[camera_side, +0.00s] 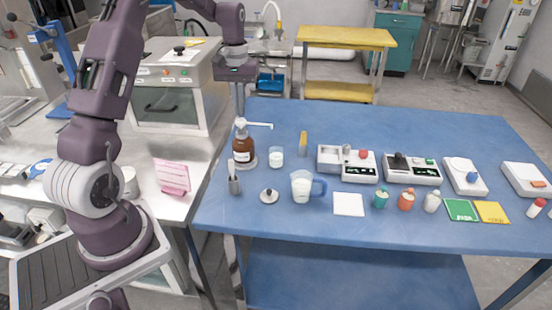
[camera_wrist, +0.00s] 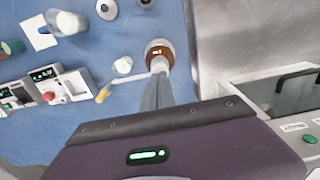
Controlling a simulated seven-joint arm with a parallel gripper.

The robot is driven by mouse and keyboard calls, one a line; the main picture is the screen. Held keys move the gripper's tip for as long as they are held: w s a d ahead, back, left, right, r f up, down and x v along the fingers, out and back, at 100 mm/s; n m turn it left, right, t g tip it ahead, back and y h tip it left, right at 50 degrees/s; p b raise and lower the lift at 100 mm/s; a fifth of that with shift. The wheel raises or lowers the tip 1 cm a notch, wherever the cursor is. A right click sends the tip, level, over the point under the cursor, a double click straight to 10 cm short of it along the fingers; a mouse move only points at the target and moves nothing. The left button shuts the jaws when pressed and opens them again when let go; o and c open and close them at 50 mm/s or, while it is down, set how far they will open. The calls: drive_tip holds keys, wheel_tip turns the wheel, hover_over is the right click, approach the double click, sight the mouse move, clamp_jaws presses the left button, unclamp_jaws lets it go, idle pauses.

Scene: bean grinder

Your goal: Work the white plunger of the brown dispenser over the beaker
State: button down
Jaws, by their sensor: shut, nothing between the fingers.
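The brown dispenser (camera_side: 243,152) stands upright at the left part of the blue table. Its white plunger (camera_side: 240,127) has a long spout pointing right, with the spout's end above the small beaker (camera_side: 276,158), which holds something white. My gripper (camera_side: 240,114) points straight down, its shut, empty fingers just over the plunger's head. In the wrist view the fingertips (camera_wrist: 160,74) overlap the plunger head, and I cannot tell whether they touch it. The dispenser's brown shoulder (camera_wrist: 159,50) shows beyond them, and the beaker (camera_wrist: 123,65) is to its left.
A jug with a blue handle (camera_side: 302,188), a small lidded item (camera_side: 269,195) and a cup holding tools (camera_side: 233,182) stand in front. Scales and bottles fill the right. An oven (camera_side: 170,95) stands back left.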

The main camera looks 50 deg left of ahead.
drive_tip(key=shift+f, duration=0.15)
idle(0.4)
drive_tip(key=shift+f, duration=1.35)
drive_tip(key=shift+r, duration=1.5)
